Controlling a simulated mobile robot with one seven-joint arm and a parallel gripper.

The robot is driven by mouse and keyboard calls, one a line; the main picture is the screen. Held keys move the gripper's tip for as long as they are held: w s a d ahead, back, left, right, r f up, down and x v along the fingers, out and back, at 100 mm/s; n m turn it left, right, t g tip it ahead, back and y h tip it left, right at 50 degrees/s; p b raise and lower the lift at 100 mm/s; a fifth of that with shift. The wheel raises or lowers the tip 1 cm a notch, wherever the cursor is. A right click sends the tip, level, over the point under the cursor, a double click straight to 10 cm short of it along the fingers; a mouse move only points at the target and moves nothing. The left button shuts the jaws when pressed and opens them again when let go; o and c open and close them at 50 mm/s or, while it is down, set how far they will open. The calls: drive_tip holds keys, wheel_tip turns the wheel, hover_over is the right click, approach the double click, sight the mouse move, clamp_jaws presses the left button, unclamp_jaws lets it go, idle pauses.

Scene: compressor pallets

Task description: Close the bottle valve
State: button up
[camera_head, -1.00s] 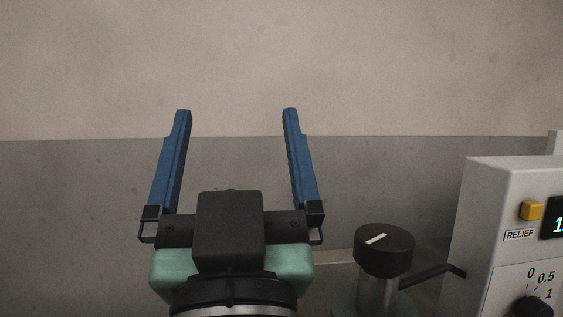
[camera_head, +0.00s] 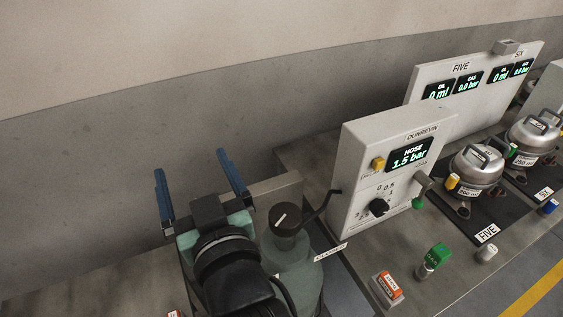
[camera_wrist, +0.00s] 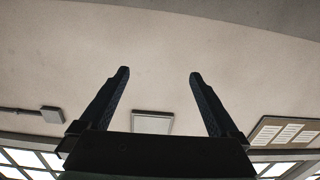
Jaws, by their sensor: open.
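The bottle valve is a black round knob (camera_head: 285,217) with a white pointer mark, on top of a grey-green bottle (camera_head: 297,262) in the head view. My gripper (camera_head: 189,162) is open and empty, with two blue fingers pointing up, to the left of the knob and apart from it. The wrist view shows the open fingers (camera_wrist: 158,73) against the ceiling, with nothing between them. The lower bottle is partly hidden by my arm.
A white panel (camera_head: 352,190) reading HOSE 1.5 bar, with a dial (camera_head: 378,207), stands right of the bottle. A black lever or hose (camera_head: 322,207) lies between them. Silver pots (camera_head: 476,172), an orange-topped block (camera_head: 388,287) and a green-topped fitting (camera_head: 437,255) stand further right.

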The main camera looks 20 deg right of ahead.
drive_tip(key=s+d+f+m+h, duration=0.1)
drive_tip(key=s+d+f+h, duration=0.1)
drive_tip(key=s+d+f, duration=0.4)
drive_tip(key=m+h, duration=0.3)
approach(284, 206)
drive_tip(key=p+x, duration=0.5)
drive_tip(key=x, duration=0.5)
drive_tip(key=shift+w+d+f, duration=0.15)
drive_tip(key=shift+w, duration=0.55)
drive_tip(key=c, duration=1.4)
drive_tip(key=shift+o, duration=0.2)
drive_tip(key=shift+p, duration=0.35)
